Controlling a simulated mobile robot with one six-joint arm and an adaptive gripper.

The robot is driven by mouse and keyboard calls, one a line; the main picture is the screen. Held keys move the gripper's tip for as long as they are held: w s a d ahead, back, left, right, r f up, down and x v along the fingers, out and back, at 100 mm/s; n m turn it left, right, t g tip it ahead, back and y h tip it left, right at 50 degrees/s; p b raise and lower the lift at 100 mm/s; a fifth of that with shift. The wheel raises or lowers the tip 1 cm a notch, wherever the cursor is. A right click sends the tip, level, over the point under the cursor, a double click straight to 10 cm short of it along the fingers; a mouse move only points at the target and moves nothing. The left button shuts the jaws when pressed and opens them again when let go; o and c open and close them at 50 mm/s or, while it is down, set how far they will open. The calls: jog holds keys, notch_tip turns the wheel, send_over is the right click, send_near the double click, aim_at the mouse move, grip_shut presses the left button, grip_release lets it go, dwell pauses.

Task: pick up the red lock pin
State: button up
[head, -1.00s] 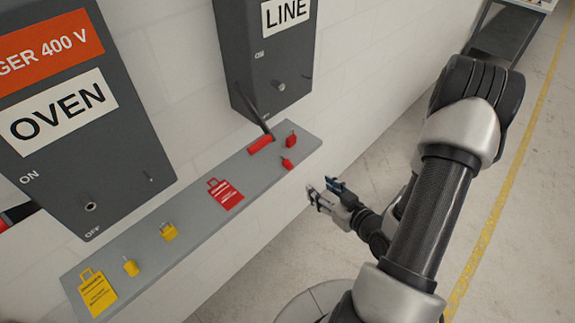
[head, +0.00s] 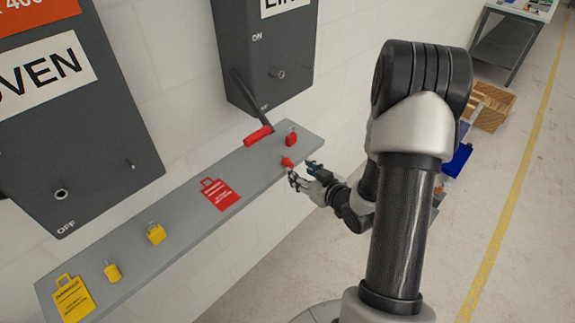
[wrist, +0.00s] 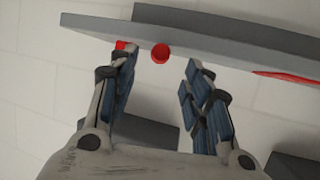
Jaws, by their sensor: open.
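The red lock pin (head: 287,162) is a small red piece near the front edge of the grey shelf, towards its right end. In the wrist view, the red lock pin (wrist: 160,53) shows as a round red end at the shelf edge, between and ahead of my fingertips. My gripper (head: 304,176) is just in front of the shelf edge, close to the pin. In the wrist view, my gripper (wrist: 162,62) is open, with a finger on each side of the pin's line and nothing held. Whether a fingertip touches the pin I cannot tell.
A red padlock (head: 291,139) stands just behind the pin. A red-handled lever (head: 257,136) hangs low over the shelf (head: 185,220). A red tag (head: 220,194), yellow padlock (head: 155,233), yellow pin (head: 112,272) and yellow tag (head: 73,299) lie further left.

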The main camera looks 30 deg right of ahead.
aim_at(291, 167)
jog(key=x, duration=0.2)
jog(key=b+x, duration=0.1)
jog(key=x, duration=0.1)
jog(key=shift+w+f, duration=0.25)
jog(key=shift+f, duration=0.2)
jog(key=shift+c, duration=0.6)
grip_shut()
